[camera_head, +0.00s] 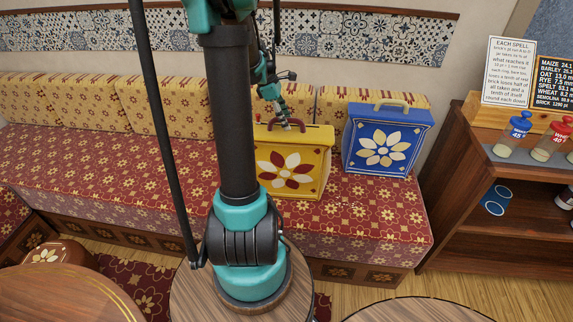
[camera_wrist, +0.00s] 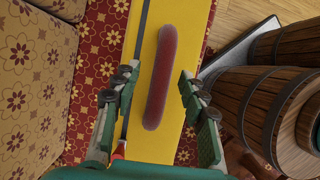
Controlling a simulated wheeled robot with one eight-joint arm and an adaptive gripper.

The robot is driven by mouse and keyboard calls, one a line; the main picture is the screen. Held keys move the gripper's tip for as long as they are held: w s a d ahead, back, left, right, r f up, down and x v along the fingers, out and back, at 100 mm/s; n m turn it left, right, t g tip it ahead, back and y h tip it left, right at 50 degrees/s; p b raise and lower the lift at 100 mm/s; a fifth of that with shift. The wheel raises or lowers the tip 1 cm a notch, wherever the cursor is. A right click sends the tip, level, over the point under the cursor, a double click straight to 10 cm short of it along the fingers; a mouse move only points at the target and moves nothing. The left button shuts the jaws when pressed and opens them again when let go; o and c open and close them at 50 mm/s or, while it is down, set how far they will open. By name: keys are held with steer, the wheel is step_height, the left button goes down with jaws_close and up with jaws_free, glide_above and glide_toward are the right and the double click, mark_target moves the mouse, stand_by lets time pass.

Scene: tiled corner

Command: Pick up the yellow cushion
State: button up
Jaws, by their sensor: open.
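The yellow cushion (camera_head: 268,178) looks like a boxy block with a white and red flower on its front and a dark red handle on top. It stands upright on the red patterned bench. In the head view my gripper (camera_head: 287,122) is at its top, by the handle. In the wrist view the cushion's yellow top (camera_wrist: 196,35) lies below, with the long red handle (camera_wrist: 161,80) running between the spread fingers of my gripper (camera_wrist: 157,74). The fingers are open on either side of the handle, with gaps showing. My arm hides part of the cushion's left side.
A similar blue block (camera_head: 415,140) with a handle stands close to the right on the bench (camera_head: 90,165). Patterned back cushions (camera_head: 60,98) line the wall behind. Wooden barrels (camera_wrist: 262,98) stand to the right in the wrist view. A wooden shelf (camera_head: 470,190) holds shakers.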

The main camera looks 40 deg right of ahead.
steer(key=shift+s+f, duration=0.15)
steer(key=shift+f, duration=0.15)
steer(key=shift+c, duration=0.4)
jaws_close()
